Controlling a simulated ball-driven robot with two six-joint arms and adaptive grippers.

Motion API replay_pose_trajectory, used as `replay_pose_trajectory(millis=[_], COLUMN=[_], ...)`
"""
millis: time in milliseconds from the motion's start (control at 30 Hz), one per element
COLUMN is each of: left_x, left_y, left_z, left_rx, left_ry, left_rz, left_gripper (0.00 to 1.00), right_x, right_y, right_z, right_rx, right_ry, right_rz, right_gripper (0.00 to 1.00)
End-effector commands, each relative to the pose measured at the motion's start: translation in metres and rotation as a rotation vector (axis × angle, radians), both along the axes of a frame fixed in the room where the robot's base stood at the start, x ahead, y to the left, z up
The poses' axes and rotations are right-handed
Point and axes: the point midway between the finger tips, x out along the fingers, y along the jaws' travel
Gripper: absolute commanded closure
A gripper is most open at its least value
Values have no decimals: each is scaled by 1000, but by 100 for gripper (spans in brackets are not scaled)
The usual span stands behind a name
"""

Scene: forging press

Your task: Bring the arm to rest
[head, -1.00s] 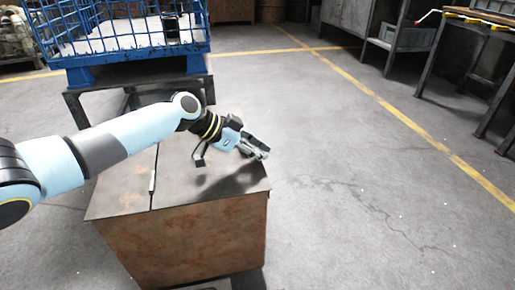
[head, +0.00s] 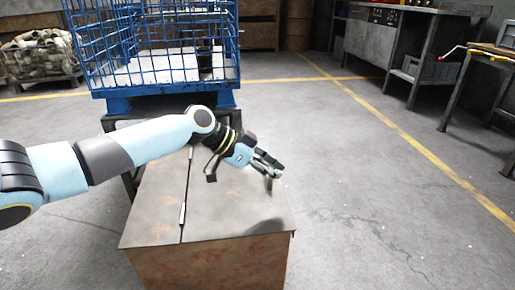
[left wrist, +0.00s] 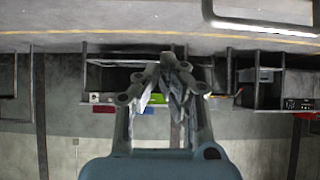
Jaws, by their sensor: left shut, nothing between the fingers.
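My left arm comes in from the left in the head view, and its left gripper (head: 275,172) is above the right part of a rusty metal cabinet's top. The gripper is shut and empty, and it points to the right. In the left wrist view the fingers of the left gripper (left wrist: 172,62) come together at their tips with nothing between them. My right gripper is in neither view.
The rusty cabinet (head: 240,215) stands below the arm. A blue wire cage (head: 90,50) on a stand is behind it. A workbench (head: 445,62) and a table (head: 490,55) stand at the right. The grey floor (head: 350,180) between is clear.

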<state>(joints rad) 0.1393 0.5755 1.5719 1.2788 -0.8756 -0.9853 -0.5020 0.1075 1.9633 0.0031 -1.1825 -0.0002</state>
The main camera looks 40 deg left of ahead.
Motion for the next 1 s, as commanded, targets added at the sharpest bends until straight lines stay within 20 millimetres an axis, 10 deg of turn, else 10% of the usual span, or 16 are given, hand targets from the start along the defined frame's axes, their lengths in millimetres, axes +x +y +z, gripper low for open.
replay_pose_trajectory(millis=[233,733,867,1000], left_x=[-21,-35,-77,-160], left_y=[19,13,-26,-80], left_z=[31,29,6,-21], left_rx=[2,-1,16,89], left_ry=[-3,20,125,324], left_rz=[0,-9,-47,-36], left_gripper=[100,100,100,100], right_x=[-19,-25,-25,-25], right_y=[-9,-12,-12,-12], right_z=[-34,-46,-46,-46], right_rx=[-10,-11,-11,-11], right_ry=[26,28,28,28], right_rz=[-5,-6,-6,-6], right_gripper=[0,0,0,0])
